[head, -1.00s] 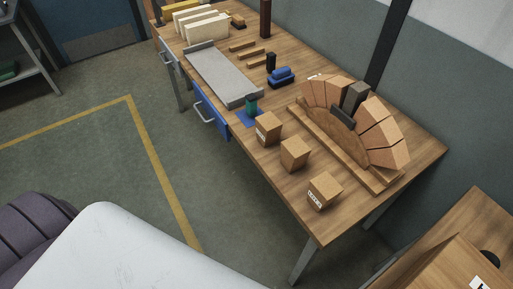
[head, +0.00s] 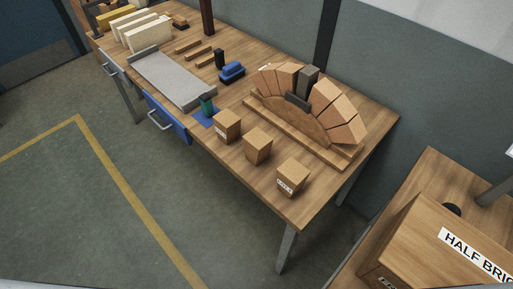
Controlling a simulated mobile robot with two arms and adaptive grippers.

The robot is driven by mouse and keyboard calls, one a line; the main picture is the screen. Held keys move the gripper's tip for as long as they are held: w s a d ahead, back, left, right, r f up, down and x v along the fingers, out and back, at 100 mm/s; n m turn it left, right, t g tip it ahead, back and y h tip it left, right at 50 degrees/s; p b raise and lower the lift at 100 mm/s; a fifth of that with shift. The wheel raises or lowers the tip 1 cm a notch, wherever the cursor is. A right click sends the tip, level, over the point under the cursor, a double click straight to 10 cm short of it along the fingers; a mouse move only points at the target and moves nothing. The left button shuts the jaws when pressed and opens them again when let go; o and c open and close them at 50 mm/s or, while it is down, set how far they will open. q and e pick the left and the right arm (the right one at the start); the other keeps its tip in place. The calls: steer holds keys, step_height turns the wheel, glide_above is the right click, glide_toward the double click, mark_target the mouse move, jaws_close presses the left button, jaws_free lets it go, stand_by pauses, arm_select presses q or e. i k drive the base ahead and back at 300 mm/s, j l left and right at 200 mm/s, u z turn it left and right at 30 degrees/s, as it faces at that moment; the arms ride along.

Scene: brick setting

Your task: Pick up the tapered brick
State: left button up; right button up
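Several tapered orange-brown bricks (head: 338,105) stand in a fan on a curved wooden form (head: 286,104), making an arch at the right part of the workbench. A dark grey tapered block (head: 307,78) stands at the top of the arch between the orange bricks, with a dark piece (head: 297,101) in front of it. I cannot tell which of these is the tapered brick of the task. Neither of my grippers shows in the head view.
Three small wooden boxes (head: 258,145) line the front edge of the workbench (head: 230,172). A grey tray (head: 172,80), blue items (head: 232,72) and pale slabs (head: 140,30) lie further left. A box labelled HALF BRIC (head: 420,250) stands lower right. The floor (head: 150,170) before the bench is clear.

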mark_target(258, 143)
steer(key=z, duration=0.35)
steer(key=i+j+z, duration=0.15)
steer(key=j+z, duration=0.8)
steer(key=i+l, duration=0.05)
